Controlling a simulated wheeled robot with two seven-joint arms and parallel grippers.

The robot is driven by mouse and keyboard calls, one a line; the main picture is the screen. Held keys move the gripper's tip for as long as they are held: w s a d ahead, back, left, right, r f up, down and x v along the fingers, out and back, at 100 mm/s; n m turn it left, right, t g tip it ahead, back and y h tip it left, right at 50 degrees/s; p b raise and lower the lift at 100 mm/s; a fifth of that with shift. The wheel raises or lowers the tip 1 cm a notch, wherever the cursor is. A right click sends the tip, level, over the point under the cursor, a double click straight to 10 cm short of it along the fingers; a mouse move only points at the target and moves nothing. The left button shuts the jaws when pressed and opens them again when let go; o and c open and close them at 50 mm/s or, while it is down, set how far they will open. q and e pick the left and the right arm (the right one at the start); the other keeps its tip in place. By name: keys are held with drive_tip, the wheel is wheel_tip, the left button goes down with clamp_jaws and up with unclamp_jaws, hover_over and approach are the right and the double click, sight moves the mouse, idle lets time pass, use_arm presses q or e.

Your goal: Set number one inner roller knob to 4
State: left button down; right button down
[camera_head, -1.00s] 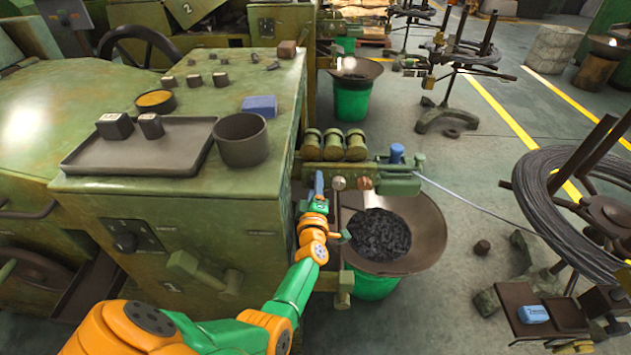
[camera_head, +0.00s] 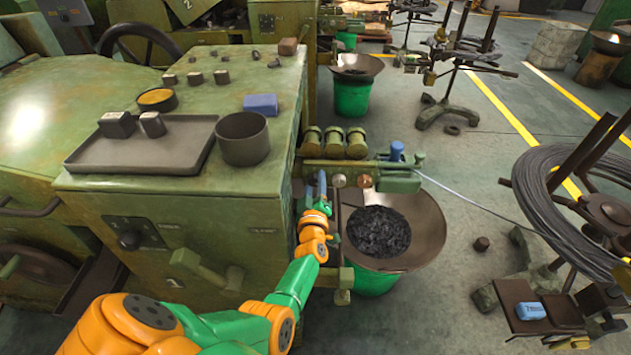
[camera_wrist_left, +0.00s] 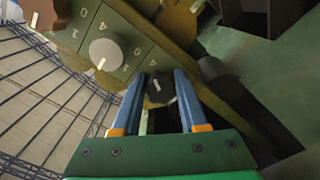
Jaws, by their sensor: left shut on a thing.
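My left gripper (camera_head: 321,187) is at the side of the green machine, by a small panel of knobs. In the left wrist view, its two blue fingers (camera_wrist_left: 158,92) are shut on a dark knob (camera_wrist_left: 158,88) with a white pointer mark. A pale grey knob (camera_wrist_left: 106,54) with a white mark sits beside it on the green panel, and a brown knob (camera_wrist_left: 45,12) is partly cut off beyond. In the head view, the silver knob (camera_head: 339,181) and copper knob (camera_head: 364,181) show to the right of my gripper, which hides the dark knob. My right gripper is not in view.
The green machine top (camera_head: 200,93) carries a grey tray (camera_head: 135,160) and a dark cup (camera_head: 242,138). A wide pan (camera_head: 425,225) with dark pieces stands just right of my left wrist. A wire (camera_head: 462,203) runs to a coil stand at the right.

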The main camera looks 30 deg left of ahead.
use_arm(q)
drive_tip(key=shift+r, duration=0.1)
drive_tip(key=shift+c, duration=2.2)
unclamp_jaws()
